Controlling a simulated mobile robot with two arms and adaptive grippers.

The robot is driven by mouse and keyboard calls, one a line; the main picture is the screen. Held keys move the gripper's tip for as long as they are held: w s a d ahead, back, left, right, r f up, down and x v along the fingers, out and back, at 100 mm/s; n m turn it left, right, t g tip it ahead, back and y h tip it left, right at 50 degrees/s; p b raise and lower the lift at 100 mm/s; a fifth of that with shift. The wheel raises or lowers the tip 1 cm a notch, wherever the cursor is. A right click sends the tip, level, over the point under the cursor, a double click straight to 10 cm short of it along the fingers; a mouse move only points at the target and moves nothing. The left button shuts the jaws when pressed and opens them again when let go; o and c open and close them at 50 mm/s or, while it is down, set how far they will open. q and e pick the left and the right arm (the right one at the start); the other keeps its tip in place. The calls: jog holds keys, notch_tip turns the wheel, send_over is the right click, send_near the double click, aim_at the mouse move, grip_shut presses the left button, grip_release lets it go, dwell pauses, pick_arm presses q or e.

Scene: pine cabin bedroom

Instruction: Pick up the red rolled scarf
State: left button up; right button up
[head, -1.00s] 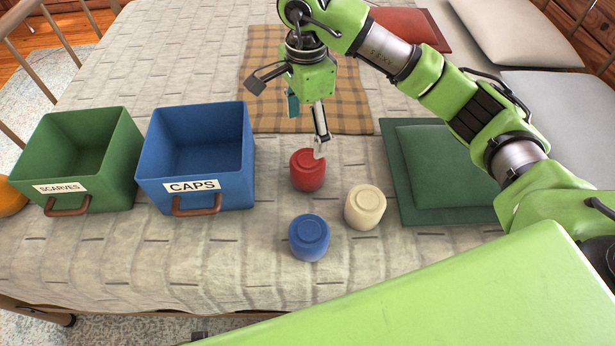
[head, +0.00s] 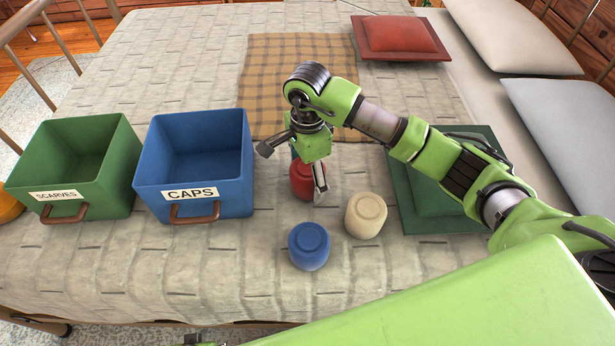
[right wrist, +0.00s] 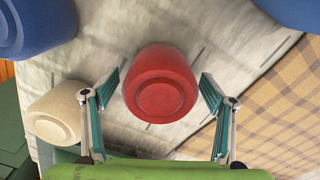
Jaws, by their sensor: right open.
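The red rolled scarf (head: 302,182) stands on the bed, partly hidden behind my right gripper in the head view. In the right wrist view the red rolled scarf (right wrist: 160,84) lies between the two fingers. My right gripper (head: 308,190) points down over the scarf. In the right wrist view the gripper (right wrist: 160,100) is open, with a gap between each finger pad and the scarf. My left gripper is not in view.
A cream roll (head: 366,215) and a blue roll (head: 308,246) stand close by, nearer the front. The blue CAPS bin (head: 243,190) and green SCARVES bin (head: 120,195) are left. A green cushion (head: 436,190) lies right. A plaid cloth (head: 262,85) lies behind.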

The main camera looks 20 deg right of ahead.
jog(key=shift+f, duration=0.1)
jog(key=c, duration=1.2)
jog(key=shift+c, duration=0.2)
